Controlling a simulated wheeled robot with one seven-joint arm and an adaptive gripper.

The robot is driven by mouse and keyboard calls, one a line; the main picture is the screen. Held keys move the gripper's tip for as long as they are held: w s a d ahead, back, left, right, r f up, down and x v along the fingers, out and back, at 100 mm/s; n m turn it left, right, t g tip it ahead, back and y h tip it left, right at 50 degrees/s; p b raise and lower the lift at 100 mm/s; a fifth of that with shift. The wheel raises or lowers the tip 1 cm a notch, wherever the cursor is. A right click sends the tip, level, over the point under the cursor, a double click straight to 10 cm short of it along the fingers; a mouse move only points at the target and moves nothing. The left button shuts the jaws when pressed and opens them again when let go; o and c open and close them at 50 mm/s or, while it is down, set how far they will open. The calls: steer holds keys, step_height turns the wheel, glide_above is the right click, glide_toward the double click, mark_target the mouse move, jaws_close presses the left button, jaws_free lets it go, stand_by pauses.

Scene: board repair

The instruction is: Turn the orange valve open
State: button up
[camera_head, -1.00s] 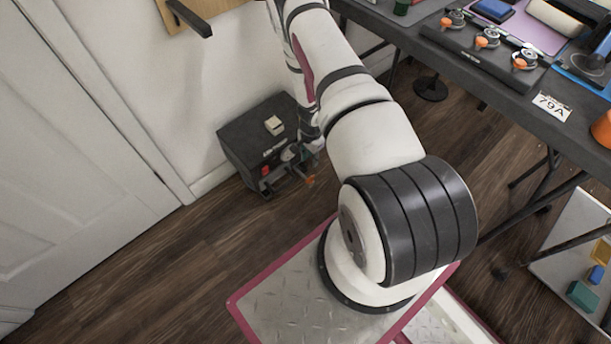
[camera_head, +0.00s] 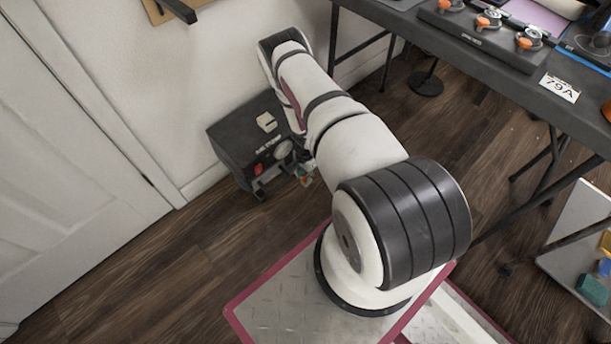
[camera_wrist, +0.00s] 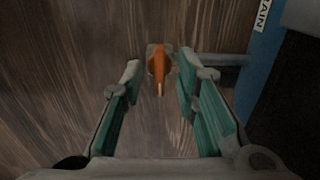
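The orange valve (camera_wrist: 159,68) shows in the wrist view as a small orange handle on a grey pipe (camera_wrist: 222,60) that comes from the right. My gripper (camera_wrist: 160,82) is open, with one green-padded finger on each side of the handle and clear gaps between. The handle lies near the fingertips, and I see no contact. In the head view my gripper (camera_head: 304,178) is a small greenish shape at the front of a dark box (camera_head: 232,146) on the floor; my arm hides part of it. I cannot make out the valve in the head view.
The dark box has a red part (camera_head: 258,169), a round gauge (camera_head: 283,149) and a pale block (camera_head: 266,122) on top. It stands against the white wall. A dark workbench (camera_head: 500,62) is at the upper right. The wood floor (camera_head: 150,262) at left is clear.

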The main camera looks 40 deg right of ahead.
steer(key=shift+c, duration=0.5)
jaws_close()
steer(key=shift+n, duration=1.5)
steer(key=n, duration=0.3)
steer(key=shift+n, duration=0.4)
steer(key=n+b, duration=0.1)
steer(key=n, duration=0.4)
steer(key=shift+b, duration=0.4)
steer(key=n+b, duration=0.1)
steer(key=n, duration=0.5)
steer(key=shift+b, duration=0.3)
